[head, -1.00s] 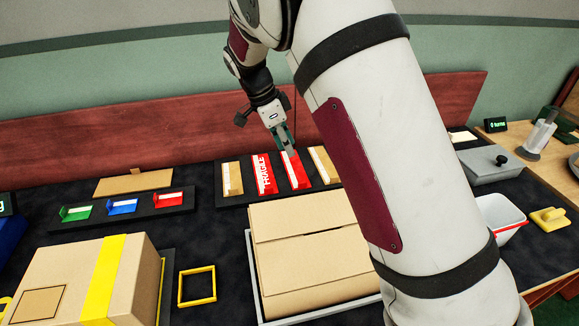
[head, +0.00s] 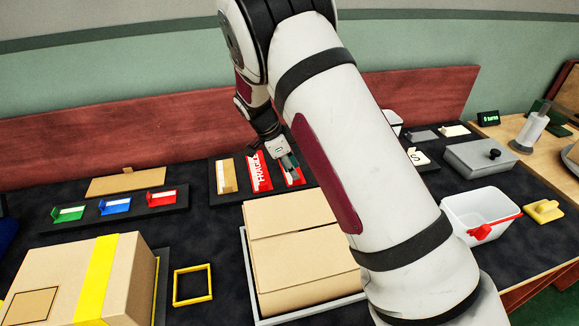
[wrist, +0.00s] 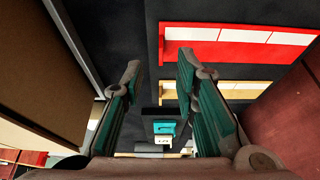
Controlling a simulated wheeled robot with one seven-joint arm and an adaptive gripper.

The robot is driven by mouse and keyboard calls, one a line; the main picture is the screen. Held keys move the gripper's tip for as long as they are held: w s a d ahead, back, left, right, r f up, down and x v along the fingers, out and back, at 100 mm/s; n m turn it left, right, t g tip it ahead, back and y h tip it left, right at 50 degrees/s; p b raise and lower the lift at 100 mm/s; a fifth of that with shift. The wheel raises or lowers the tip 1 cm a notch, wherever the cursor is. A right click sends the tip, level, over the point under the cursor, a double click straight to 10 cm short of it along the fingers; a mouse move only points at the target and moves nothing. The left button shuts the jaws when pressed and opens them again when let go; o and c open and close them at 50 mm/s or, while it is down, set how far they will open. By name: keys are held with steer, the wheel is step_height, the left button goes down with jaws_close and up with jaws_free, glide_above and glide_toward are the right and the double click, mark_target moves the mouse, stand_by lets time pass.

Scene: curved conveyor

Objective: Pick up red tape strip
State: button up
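The red tape strip (head: 295,181) stands in the black holder (head: 216,181) at the back middle of the table. In the head view my gripper (head: 291,167) is over it and hides part of it. In the wrist view the red strip with white patches (wrist: 235,34) lies above my fingertips in the picture, with a gap between. My gripper also shows in the wrist view (wrist: 160,78), its two fingers with teal pads spread and nothing between them. The red FRAGILE label (head: 258,170) stands just left of the strip.
A tan strip (head: 227,175) is left of the FRAGILE label; another (wrist: 225,88) lies beside the red strip in the wrist view. The red-brown backboard (head: 120,150) stands behind.

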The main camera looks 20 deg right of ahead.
steer(key=x, duration=0.4)
steer(key=shift+a, duration=0.1)
jaws_close()
